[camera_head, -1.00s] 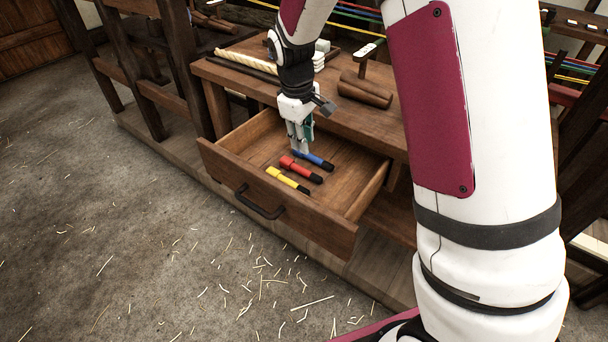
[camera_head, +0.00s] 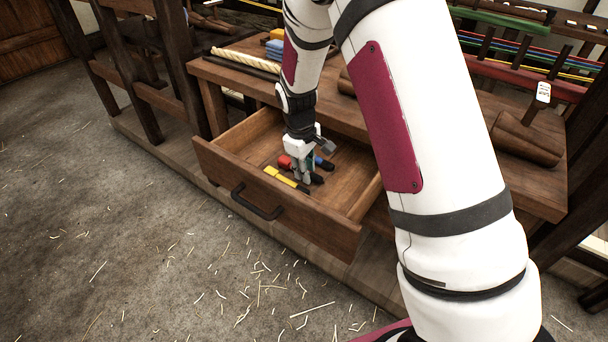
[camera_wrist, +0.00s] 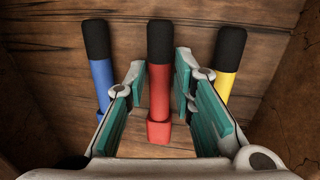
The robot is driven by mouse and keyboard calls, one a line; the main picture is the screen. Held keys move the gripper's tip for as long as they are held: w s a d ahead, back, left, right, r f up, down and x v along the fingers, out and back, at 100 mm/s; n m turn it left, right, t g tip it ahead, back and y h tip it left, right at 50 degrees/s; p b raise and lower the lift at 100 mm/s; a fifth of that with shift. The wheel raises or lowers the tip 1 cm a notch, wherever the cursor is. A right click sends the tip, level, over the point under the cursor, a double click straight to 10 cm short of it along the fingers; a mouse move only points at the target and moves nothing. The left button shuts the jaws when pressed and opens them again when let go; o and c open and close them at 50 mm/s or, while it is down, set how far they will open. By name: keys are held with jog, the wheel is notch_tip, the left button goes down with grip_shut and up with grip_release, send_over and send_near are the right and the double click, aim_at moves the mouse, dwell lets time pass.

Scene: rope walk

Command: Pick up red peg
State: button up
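The red peg (camera_wrist: 160,95) lies in the open drawer (camera_head: 270,222), between a blue peg (camera_wrist: 100,70) and a yellow peg (camera_wrist: 226,65). In the wrist view it has a black end pointing up the picture and a wider red block at its near end. My gripper (camera_wrist: 159,80) is down in the drawer with its teal-padded fingers on either side of the red shaft. The fingers are spread, with a gap visible on the left; the right pad is close to the peg, and contact is unclear. In the head view my gripper (camera_head: 304,178) partly hides the red peg (camera_head: 284,161).
The drawer's front wall and side walls stand close around the pegs. The blue peg (camera_head: 322,162) and yellow peg (camera_head: 284,178) flank my gripper. The workbench top (camera_head: 240,71) overhangs behind, with a pale rope (camera_head: 245,58) on it.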

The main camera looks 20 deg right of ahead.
jog(key=shift+f, duration=0.15)
jog(key=shift+c, duration=0.5)
grip_shut()
